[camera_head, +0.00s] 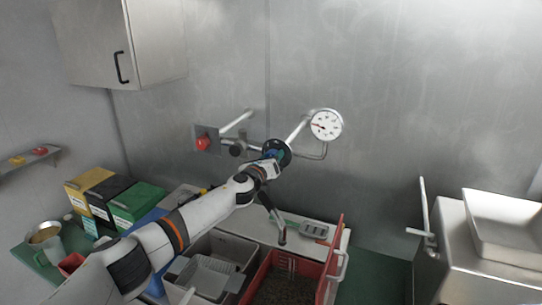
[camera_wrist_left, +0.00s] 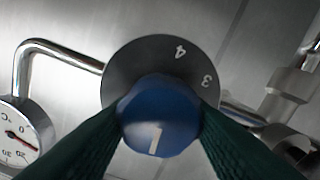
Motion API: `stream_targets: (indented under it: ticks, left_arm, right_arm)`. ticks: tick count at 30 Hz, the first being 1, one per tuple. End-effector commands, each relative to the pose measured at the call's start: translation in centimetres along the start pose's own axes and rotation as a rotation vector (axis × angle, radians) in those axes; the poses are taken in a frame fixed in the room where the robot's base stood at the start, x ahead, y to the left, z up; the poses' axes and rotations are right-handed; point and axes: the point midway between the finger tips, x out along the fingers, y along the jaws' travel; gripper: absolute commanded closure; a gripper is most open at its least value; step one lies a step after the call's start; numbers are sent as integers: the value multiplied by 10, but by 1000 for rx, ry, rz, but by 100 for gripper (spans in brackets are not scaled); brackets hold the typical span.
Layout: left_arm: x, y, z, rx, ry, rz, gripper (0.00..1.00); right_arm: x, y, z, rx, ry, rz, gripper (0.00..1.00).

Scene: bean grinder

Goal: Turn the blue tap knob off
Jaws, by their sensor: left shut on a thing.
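The blue tap knob (camera_wrist_left: 158,118) fills the middle of the left wrist view, with a white mark on its face. Behind it is a dark round dial (camera_wrist_left: 125,72) with the numbers 4 and 3 showing; the dial also shows in the head view (camera_head: 284,148). My left gripper (camera_wrist_left: 160,125) is shut on the knob, with its dark green fingers on both sides of it. In the head view my left gripper (camera_head: 272,157) reaches up to the dial and hides most of the knob. My right gripper is not in view.
A round gauge (camera_head: 326,124) and pipes sit right of the dial on the metal wall. A red knob (camera_head: 203,142) is to the left. Below are a red crate (camera_head: 333,262), grey bins (camera_head: 238,243) and coloured boxes (camera_head: 137,201). A metal unit (camera_head: 480,240) stands at right.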

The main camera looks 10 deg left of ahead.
Motion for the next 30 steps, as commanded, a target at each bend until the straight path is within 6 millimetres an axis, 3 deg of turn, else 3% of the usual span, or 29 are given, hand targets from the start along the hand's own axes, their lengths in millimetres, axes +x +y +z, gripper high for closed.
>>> stream_targets:
  ticks: [10,25,26,30]
  left_arm:
    - [0,0,1,126,-2,-1,81]
    - [0,0,2,146,-2,-1,81]
    - [0,0,2,146,-2,-1,56]
    - [0,0,1,145,-2,-1,36]
  right_arm:
    - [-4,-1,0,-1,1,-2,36]
    - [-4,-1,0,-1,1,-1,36]
    - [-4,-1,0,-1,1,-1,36]
    - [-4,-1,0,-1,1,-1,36]
